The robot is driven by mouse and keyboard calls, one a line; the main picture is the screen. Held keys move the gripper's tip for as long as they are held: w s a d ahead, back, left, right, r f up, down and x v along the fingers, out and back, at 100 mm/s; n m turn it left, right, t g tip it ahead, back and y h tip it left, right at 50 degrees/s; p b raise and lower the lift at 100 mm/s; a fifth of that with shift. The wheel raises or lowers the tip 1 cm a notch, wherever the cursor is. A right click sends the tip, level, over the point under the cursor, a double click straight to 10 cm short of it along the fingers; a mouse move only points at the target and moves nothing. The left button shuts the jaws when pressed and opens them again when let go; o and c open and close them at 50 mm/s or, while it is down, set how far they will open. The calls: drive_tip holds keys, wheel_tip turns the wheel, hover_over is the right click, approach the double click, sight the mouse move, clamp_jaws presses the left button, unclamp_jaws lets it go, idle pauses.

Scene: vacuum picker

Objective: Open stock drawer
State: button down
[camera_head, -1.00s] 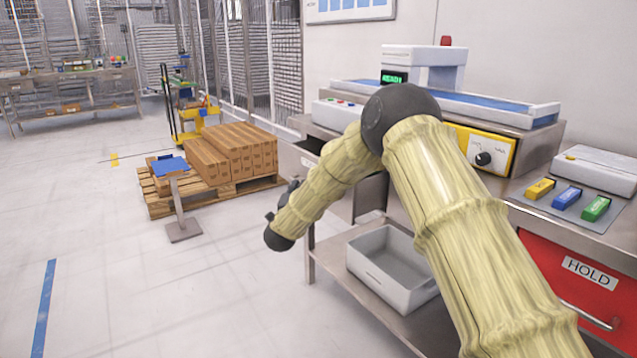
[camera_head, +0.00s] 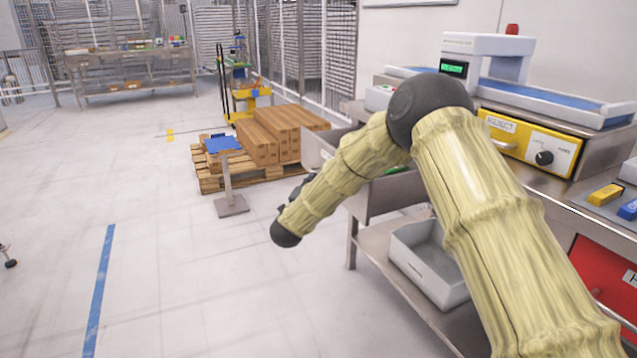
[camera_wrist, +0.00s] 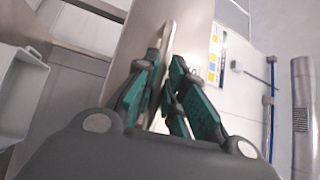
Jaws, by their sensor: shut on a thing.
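The stock drawer (camera_head: 385,197) is a grey metal drawer under the bench. It stands pulled out, and part of its inside with something green shows behind my arm. In the wrist view, its metal front (camera_wrist: 185,35) carries a pale bar handle (camera_wrist: 169,42). My gripper (camera_wrist: 166,92), with green-padded fingers, is shut around this handle. In the head view, my arm hides most of the drawer front and the grip on the handle.
A grey bin (camera_head: 428,262) sits on the shelf below. A blue-topped stand (camera_head: 230,180) and a pallet of cartons (camera_head: 275,140) stand to the left. A yellow panel with a knob (camera_head: 530,140) is on the bench.

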drive_tip(key=shift+f, duration=0.1)
drive_tip(key=c, duration=1.5)
unclamp_jaws()
drive_tip(key=shift+s, duration=0.1)
drive_tip(key=v, duration=1.1)
drive_tip(key=shift+s+a, duration=0.25)
drive_tip(key=shift+s, duration=0.1)
